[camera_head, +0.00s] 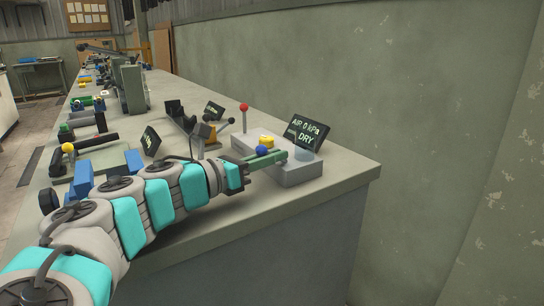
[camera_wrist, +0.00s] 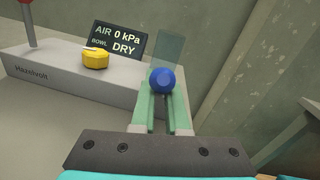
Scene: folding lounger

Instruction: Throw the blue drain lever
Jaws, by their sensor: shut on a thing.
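The blue drain lever shows as a blue ball knob (camera_head: 262,152) at the right end of a grey unit (camera_head: 300,172) near the bench corner. In the wrist view the blue knob (camera_wrist: 162,80) sits between the green fingers near their tips. My gripper (camera_head: 268,158) is shut on the knob; it also fills the lower middle of the wrist view (camera_wrist: 163,98). The lever's shaft is hidden by the fingers. A display (camera_head: 307,130) on the unit reads "AIR 0 kPa" and "DRY"; it also shows in the wrist view (camera_wrist: 115,40).
A yellow knob (camera_head: 267,140) and a red-balled lever (camera_head: 244,108) stand on the same unit, left of the blue knob. A clear bowl or panel (camera_head: 304,152) is close to the fingertips. A wall (camera_head: 430,100) rises behind the bench. Other devices line the bench to the left.

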